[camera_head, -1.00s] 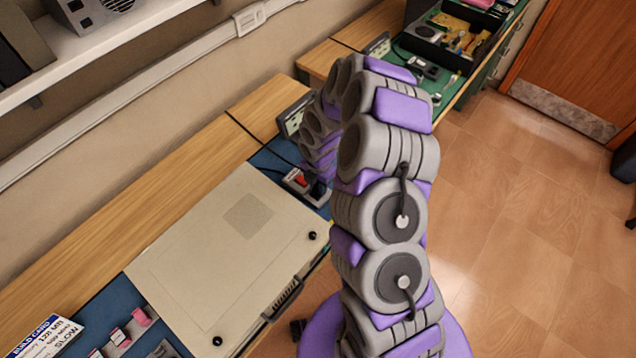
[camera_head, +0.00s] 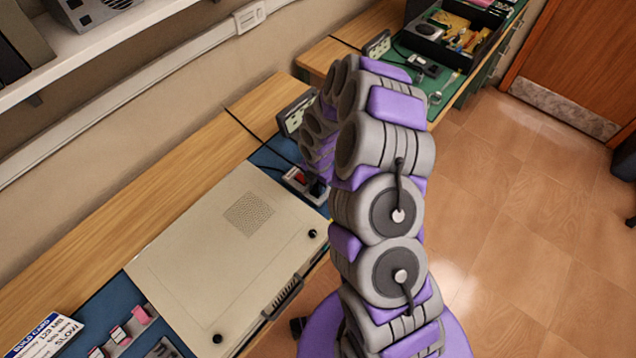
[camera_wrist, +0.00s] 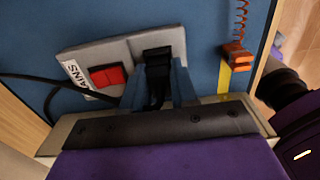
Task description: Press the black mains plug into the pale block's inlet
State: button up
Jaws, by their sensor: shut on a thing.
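The pale block (camera_wrist: 110,57) lies on the blue mat, with a red rocker switch (camera_wrist: 107,76) and a "MAINS" label at its left end. The black mains plug (camera_wrist: 157,58) is at the block's right part, its front end against the dark inlet area; how deep it sits cannot be told. My gripper (camera_wrist: 157,78) is shut on the plug, with a blue-grey finger on each side. The inlet opening is hidden by the plug. In the head view the block (camera_head: 297,182) shows only partly beside my arm, which hides the plug and gripper.
A black cable (camera_wrist: 45,78) runs left from the block. An orange coiled-lead clip (camera_wrist: 237,55) is to the right, by the bench edge. A large beige case (camera_head: 210,250) lies in front of the block. A meter-like panel (camera_head: 297,113) stands behind it.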

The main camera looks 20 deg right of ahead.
jog(key=o, duration=0.9)
jog(key=shift+s+a+f, duration=0.1)
jog(key=shift+f, duration=0.05)
jog(key=shift+s+f, duration=0.1)
jog(key=shift+s, duration=0.1)
jog(key=shift+c, duration=1.1)
jog(key=shift+o, duration=0.9)
jog(key=shift+w+d+r, duration=0.2)
jog(key=shift+d+r, duration=0.1)
jog(key=shift+r, duration=0.05)
jog(key=shift+a+r+p, duration=0.35)
jog(key=shift+r+p, duration=0.05)
